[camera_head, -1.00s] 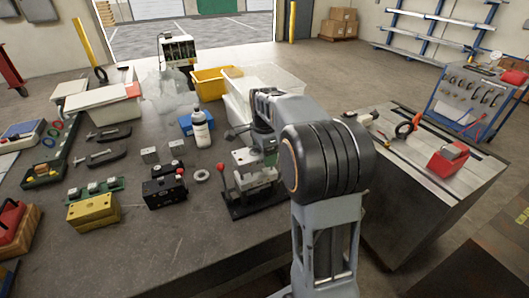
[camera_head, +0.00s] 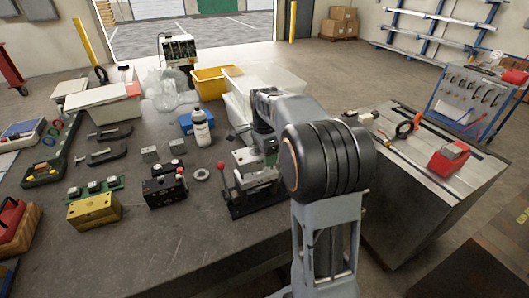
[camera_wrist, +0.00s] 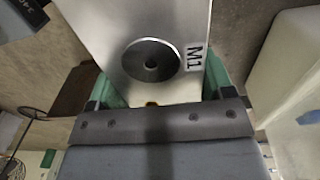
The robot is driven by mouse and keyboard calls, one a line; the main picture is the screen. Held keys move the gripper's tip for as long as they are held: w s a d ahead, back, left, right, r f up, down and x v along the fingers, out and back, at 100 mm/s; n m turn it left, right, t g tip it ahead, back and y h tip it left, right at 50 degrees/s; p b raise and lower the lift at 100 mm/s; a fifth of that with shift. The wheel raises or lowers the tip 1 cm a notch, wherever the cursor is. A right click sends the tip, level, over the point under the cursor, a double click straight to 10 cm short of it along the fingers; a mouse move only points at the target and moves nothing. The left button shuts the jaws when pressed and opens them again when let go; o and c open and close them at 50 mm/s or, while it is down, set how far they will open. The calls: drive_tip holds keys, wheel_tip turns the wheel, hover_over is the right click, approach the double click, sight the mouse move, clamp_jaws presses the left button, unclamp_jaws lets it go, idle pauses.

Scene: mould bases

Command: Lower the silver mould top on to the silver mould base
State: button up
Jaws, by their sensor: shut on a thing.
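The silver mould top (camera_wrist: 125,20) fills the upper middle of the wrist view, a flat metal block with a round recessed ring and the label M1. My gripper (camera_wrist: 160,85) has its green fingers on either side of this block and is shut on it. In the head view the silver top (camera_head: 245,158) shows beside my gripper, above a black stand with a red lever. The silver mould base (camera_head: 258,179) appears below it, partly hidden by my arm. I cannot tell whether top and base touch.
A black mould block (camera_head: 165,190), a yellow block (camera_head: 94,210) and a grey ring (camera_head: 200,174) lie left of the stand. A white bottle (camera_head: 201,128) and white bins stand behind. The front of the table is clear.

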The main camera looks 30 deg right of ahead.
drive_tip(key=shift+f+b, duration=0.85)
drive_tip(key=shift+f, duration=0.5)
idle(0.5)
drive_tip(key=o, duration=1.3)
drive_tip(key=shift+c, duration=0.2)
drive_tip(key=shift+o, duration=1.3)
drive_tip(key=shift+f, duration=0.1)
